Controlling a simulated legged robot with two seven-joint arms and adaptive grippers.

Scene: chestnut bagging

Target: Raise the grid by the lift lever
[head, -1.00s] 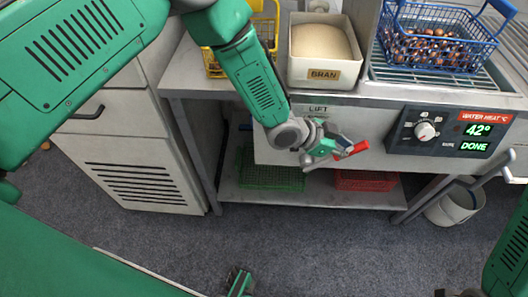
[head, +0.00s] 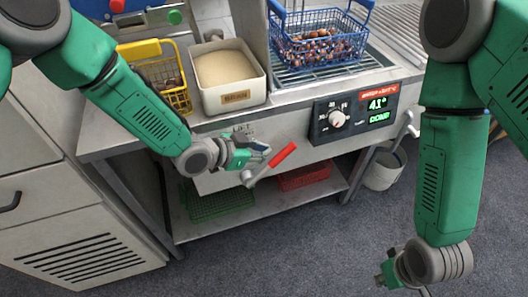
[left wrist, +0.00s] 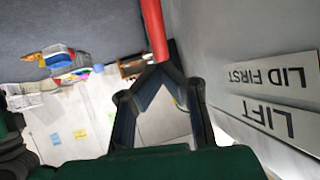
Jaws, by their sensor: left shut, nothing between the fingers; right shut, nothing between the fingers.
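The lift lever has a red handle (head: 282,155) that slants up to the right from a grey arm on the front of the counter. My left gripper (head: 262,157) is shut and empty just left of the handle. In the left wrist view the red handle (left wrist: 154,30) runs down to the closed fingertips (left wrist: 163,70); whether they touch it I cannot tell. The metal grid (head: 350,63) lies in the counter top, with the blue basket (head: 318,55) of chestnuts standing on it. My right gripper (head: 388,280) is shut and empty over the floor at the lower right.
A bran box (head: 232,98) and a yellow basket (head: 152,48) stand on the counter. The heater panel (head: 355,112) reads 41° and DONE. Green (head: 220,203) and red (head: 303,176) crates sit on the shelf below. A white bucket (head: 385,168) stands at the right.

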